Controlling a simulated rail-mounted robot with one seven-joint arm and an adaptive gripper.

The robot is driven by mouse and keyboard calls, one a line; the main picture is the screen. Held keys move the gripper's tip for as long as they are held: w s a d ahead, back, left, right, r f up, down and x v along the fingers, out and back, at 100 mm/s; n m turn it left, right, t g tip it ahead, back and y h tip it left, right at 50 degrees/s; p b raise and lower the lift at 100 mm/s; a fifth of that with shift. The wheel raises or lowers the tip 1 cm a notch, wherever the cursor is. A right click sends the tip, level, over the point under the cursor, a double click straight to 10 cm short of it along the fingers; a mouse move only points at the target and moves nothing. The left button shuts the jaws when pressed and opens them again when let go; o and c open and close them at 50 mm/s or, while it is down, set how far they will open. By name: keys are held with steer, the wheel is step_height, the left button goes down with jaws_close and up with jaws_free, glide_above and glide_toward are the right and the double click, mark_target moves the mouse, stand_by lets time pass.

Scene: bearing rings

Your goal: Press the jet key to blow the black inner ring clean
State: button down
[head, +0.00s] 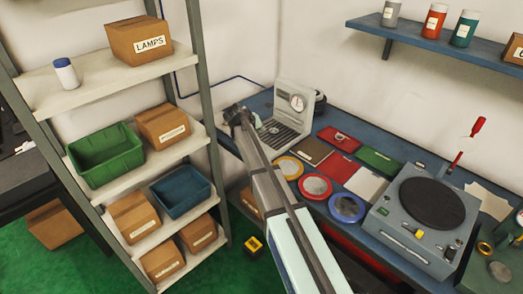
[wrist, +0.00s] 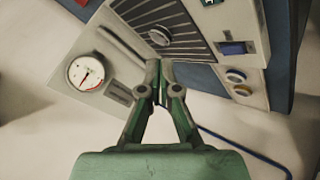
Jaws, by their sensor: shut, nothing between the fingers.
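My gripper (wrist: 160,76) is shut and empty, with its fingertips together at the near edge of a grey blowing station in the wrist view. In the head view my gripper (head: 236,116) is at the left side of this station (head: 283,132). A dark round piece (wrist: 159,36), which looks like the black inner ring, lies on the station's slotted grille. A blue key (wrist: 235,48) sits on a pale plate right of the grille, apart from the fingertips. I cannot read a label on it, so I cannot tell if it is the jet key.
A dial gauge (wrist: 85,72) stands on the station's upright panel. Two round buttons (wrist: 236,76) lie near the blue key. Coloured round trays (head: 315,186) and a grey turntable machine (head: 425,215) stand right on the bench. A shelf rack (head: 130,72) stands left.

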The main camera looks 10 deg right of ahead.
step_height(320, 180, down, 6)
steer(key=shift+f+b, duration=0.25)
steer(key=shift+b, duration=0.95)
steer(key=shift+f+b, duration=0.5)
steer(key=shift+f, duration=0.25)
steer(key=shift+f, duration=0.15)
steer(key=shift+f+b, duration=0.3)
steer(key=shift+b, duration=0.15)
steer(key=shift+f+b, duration=0.3)
stand_by(0.4)
stand_by(0.4)
steer(key=shift+r, duration=0.75)
steer(key=shift+r, duration=0.1)
steer(key=shift+r+p, duration=0.95)
steer(key=shift+r, duration=1.45)
